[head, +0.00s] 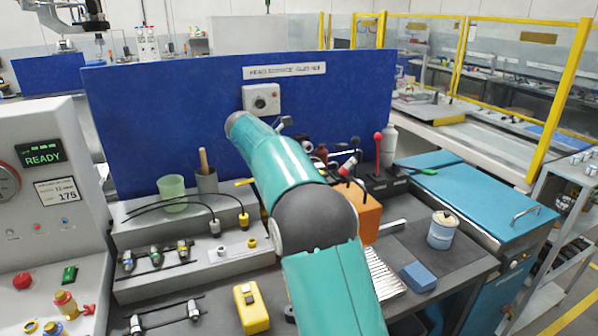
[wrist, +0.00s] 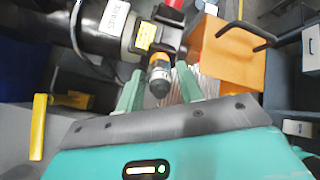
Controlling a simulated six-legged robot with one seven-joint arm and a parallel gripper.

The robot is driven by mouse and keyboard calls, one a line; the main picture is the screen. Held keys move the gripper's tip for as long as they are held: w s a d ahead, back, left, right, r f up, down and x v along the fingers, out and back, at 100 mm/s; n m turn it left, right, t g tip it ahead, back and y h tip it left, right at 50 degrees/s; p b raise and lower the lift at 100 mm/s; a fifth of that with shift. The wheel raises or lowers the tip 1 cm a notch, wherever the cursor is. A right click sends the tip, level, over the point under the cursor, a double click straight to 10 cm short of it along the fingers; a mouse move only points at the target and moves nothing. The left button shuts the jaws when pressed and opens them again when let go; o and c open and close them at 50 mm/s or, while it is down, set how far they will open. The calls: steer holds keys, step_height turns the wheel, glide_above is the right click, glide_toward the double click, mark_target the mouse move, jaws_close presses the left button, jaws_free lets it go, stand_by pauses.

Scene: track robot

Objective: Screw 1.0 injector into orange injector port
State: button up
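In the wrist view, a metal injector-like piece (wrist: 158,80) with an orange band and dark rounded end sits at a black cylindrical body (wrist: 95,25). My gripper (wrist: 160,68) has its two green fingers on either side of this piece, with gaps visible, so it looks open. I cannot tell whether the piece is the 1.0 injector or a fitting at the orange port. In the head view my arm hides my gripper. Several similar metal pieces rest on the grey rack (head: 205,270) at left, including one (head: 155,256) on its upper rail. Their sizes are unreadable.
An orange block (head: 362,212) stands right of my arm; it also shows in the wrist view (wrist: 228,52). A blue panel (head: 180,120) closes the back. A yellow device (head: 250,308), blue block (head: 418,277) and white can (head: 443,232) stand around. The dark bench is clear between the latter two.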

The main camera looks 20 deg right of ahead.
jaws_close()
steer(key=m, duration=0.6)
steer(key=shift+m, duration=0.4)
steer(key=m, duration=0.3)
steer(key=shift+m, duration=1.2)
